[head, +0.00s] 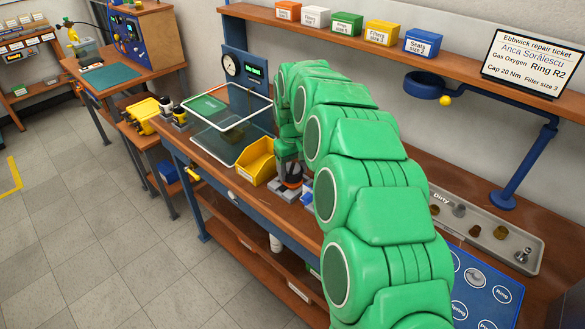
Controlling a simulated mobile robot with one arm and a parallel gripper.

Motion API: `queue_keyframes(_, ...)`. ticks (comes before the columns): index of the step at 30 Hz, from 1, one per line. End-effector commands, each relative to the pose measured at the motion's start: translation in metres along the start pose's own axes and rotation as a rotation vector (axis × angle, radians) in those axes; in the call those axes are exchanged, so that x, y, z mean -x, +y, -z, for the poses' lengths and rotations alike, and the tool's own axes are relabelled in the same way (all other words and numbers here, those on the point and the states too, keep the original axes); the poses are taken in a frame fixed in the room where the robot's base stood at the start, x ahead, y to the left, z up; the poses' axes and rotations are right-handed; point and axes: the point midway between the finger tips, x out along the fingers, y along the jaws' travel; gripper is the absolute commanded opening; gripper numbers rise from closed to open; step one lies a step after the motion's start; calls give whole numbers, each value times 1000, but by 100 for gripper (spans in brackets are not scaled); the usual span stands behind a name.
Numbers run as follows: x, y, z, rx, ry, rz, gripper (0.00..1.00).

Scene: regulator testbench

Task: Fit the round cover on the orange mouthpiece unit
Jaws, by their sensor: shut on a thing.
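My gripper (287,166) points down over the bench, just right of the yellow bin, partly hidden by my green arm. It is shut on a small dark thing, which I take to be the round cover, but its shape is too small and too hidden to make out. The orange mouthpiece unit (291,184) shows as a small orange and dark shape directly under the gripper, with blue and white parts beside it. I cannot tell whether the cover touches the unit.
A yellow bin (257,161) stands close left of the gripper. A grey parts tray (485,229) and a blue labelled mat (483,290) lie at right. Boxes line the shelf (460,62) above.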

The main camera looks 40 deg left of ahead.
Motion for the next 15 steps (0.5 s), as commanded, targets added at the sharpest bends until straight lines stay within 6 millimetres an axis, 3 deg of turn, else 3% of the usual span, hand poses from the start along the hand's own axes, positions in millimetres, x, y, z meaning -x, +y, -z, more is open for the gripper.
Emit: queue_keyframes(15, -10, 1, -1, -1, -2, 0, 34)
